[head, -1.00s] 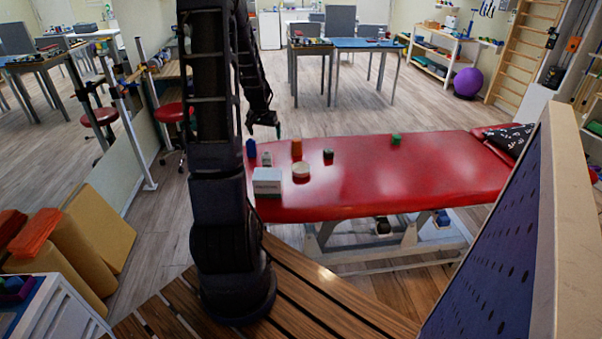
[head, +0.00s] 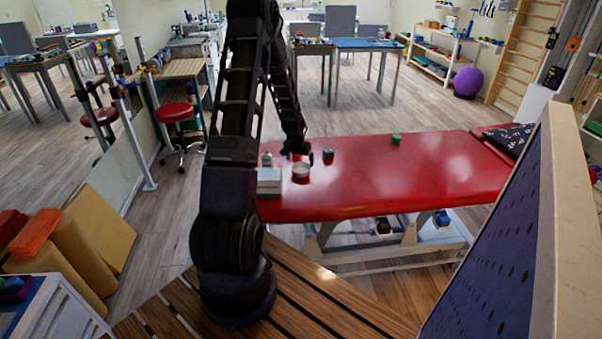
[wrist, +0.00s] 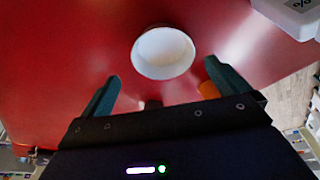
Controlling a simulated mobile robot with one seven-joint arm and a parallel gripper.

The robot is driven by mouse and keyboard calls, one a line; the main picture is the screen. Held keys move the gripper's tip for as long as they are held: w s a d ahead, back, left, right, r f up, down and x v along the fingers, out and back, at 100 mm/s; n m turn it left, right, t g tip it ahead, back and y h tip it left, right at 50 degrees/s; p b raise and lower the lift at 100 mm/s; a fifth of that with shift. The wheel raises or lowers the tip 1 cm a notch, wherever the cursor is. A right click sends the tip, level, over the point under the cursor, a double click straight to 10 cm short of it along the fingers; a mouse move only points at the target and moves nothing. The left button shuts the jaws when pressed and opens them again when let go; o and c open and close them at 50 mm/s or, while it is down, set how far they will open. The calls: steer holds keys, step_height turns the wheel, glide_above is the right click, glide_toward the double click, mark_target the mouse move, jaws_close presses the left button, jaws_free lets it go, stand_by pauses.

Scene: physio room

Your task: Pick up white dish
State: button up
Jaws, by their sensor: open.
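The white dish (head: 300,171) is a small round bowl standing upright on the red treatment table (head: 400,176), near its left end. In the wrist view the dish (wrist: 163,52) lies ahead of my fingertips, roughly centred between them, with its empty inside showing. My gripper (wrist: 161,82) is open and empty, its two dark green fingers spread wider apart than the dish looks. In the head view my gripper (head: 297,152) hangs just behind and above the dish. The fingers are small and dark there, so the exact gap to the dish cannot be told.
A pale box (head: 269,182) stands left of the dish, with a small light item (head: 266,158) behind it. An orange item (wrist: 208,90) shows by my right finger. The table's middle is clear.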

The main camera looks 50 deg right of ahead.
mark_target(302, 171)
steer(key=shift+x, duration=3)
steer(key=shift+w+d, duration=0.1)
steer(key=shift+w, duration=0.1)
steer(key=shift+c, duration=0.4)
steer(key=c, duration=0.7)
